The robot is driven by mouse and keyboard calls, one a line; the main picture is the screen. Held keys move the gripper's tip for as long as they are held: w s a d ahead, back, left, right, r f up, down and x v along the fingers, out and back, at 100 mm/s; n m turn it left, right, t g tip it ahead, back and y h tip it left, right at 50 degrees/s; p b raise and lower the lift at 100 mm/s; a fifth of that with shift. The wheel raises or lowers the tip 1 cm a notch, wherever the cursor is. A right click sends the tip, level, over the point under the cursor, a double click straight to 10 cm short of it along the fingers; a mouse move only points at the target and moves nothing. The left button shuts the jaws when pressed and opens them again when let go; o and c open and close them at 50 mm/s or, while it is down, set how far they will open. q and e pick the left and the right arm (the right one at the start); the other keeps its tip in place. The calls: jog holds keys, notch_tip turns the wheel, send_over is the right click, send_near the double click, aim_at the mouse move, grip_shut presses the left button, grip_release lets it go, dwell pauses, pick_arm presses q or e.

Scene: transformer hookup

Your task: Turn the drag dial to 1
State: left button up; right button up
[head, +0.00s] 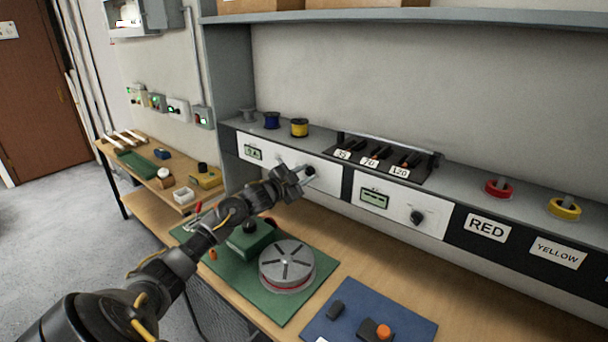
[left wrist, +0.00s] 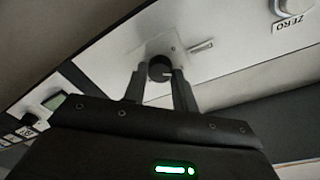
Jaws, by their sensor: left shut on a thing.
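My left gripper (head: 297,180) reaches to the left white panel (head: 272,161) on the shelf front and partly covers the dark dial (head: 310,170) there. In the left wrist view its two fingers (left wrist: 160,82) are shut on this round dark dial (left wrist: 160,68), one on each side. I take it for the drag dial; no label for it is readable. A light pointer mark shows on the dial, but I cannot read its setting. My right gripper is in neither view.
A second white panel has a display (head: 374,198) and a knob (head: 417,217). Below, a grey slotted disc (head: 287,264) sits on a green mat (head: 300,305).

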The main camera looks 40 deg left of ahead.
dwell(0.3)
pick_arm(q)
jog(key=o, duration=1)
jog(key=shift+c, duration=0.2)
jog(key=shift+s, duration=0.1)
jog(key=shift+s+f, duration=0.2)
jog(key=shift+s, duration=0.1)
jog(key=s+b, duration=0.3)
jog(key=s, duration=0.7)
jog(key=shift+a+r+b, duration=0.15)
jog(key=shift+a+b, duration=0.2)
jog(key=shift+b, duration=0.05)
